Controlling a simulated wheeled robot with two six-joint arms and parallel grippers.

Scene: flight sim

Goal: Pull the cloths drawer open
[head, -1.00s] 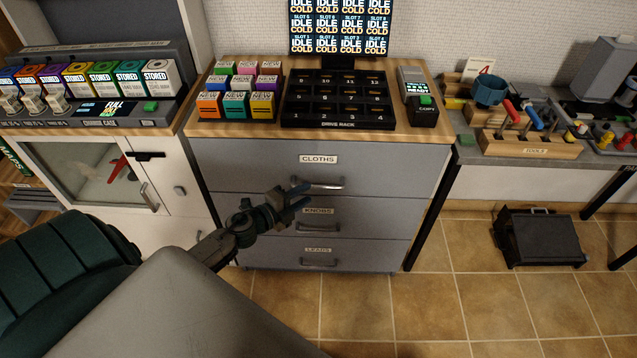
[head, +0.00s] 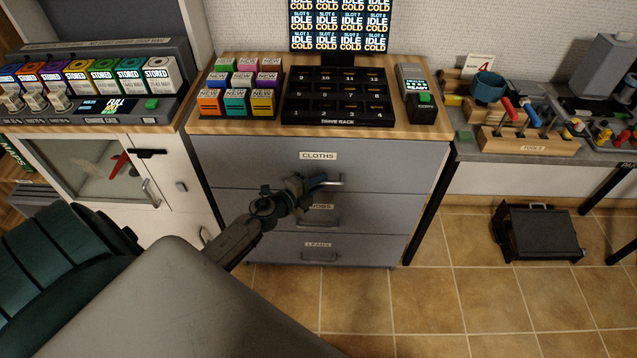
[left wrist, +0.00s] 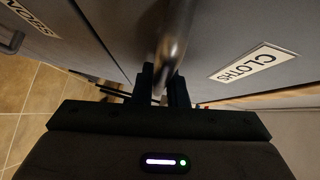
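The cloths drawer (head: 250,165) is the top grey drawer of the cabinet, with a CLOTHS label and a metal bar handle (head: 335,183). Its front looks flush with the drawers below. My left gripper (head: 316,182) is at this handle and covers its left part. In the left wrist view the handle bar (left wrist: 175,45) runs between the two dark fingers (left wrist: 163,85), which are close together on it. The CLOTHS label (left wrist: 243,63) is to the right there. My right gripper is in neither view.
Below are the knobs drawer (head: 375,212), partly behind my left gripper, and the leads drawer (head: 375,250). The drive rack (head: 338,98) and coloured boxes stand on the cabinet top. A black case (head: 538,232) lies on the tiled floor to the right; floor before the drawers is clear.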

